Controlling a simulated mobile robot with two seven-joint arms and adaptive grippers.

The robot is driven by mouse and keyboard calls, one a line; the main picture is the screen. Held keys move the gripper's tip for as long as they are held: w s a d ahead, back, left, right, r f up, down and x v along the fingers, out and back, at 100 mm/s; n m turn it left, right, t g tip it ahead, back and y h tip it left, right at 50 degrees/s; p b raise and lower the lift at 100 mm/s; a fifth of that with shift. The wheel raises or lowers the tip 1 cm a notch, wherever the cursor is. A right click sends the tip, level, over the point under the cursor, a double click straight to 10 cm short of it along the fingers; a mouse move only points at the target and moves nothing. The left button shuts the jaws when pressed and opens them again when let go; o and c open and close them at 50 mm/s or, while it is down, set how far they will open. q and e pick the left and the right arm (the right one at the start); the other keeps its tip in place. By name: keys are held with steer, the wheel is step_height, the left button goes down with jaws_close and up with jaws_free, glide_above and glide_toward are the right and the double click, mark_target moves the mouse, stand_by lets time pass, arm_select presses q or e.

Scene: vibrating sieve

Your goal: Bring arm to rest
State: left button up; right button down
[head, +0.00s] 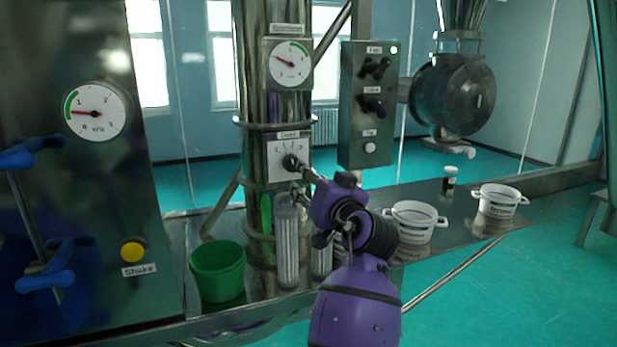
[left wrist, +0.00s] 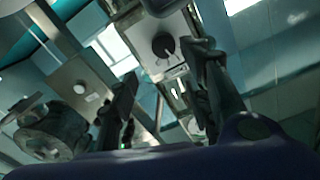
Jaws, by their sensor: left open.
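My left arm, purple and black, rises from the bottom of the head view. Its left gripper (head: 302,180) is open and empty in front of a black rotary knob (head: 290,162) on a pale plate on the steel column. In the left wrist view the two dark fingers of the left gripper (left wrist: 163,75) are spread apart. The knob (left wrist: 163,45) shows beyond them, between the tips. I cannot tell whether a finger touches the knob. My right gripper is in neither view.
A grey control box (head: 366,105) hangs above. A panel with blue clamps (head: 45,281) stands left.

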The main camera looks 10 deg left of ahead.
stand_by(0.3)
arm_select(q)
steer(key=w+d+f+m+t+h, duration=0.2)
steer(key=d+f+m+t+h, duration=0.15)
steer(key=d+h, duration=0.2)
steer(key=s+a+f+m+g+h, duration=0.15)
steer(key=s+f, duration=0.35)
steer(key=f, duration=0.7)
steer(key=s+a+f+g+h, duration=0.1)
steer(key=s+f+h, duration=0.3)
steer(key=f, duration=0.8)
steer(key=s+a+f+g, duration=0.2)
steer(key=s+f, duration=0.7)
steer(key=s, duration=0.4)
steer(key=s+a+f+g, duration=0.2)
steer(key=s+f, duration=0.8)
steer(key=s, duration=0.3)
steer(key=s+a+f+n+g, duration=0.1)
steer(key=s+a+f+g, duration=0.1)
steer(key=s+f, duration=0.7)
steer(key=s+g, duration=0.1)
steer(key=s, duration=0.3)
steer(key=shift+a+f+y, duration=0.15)
steer(key=shift+a+y, duration=0.15)
steer(key=shift+a, duration=0.05)
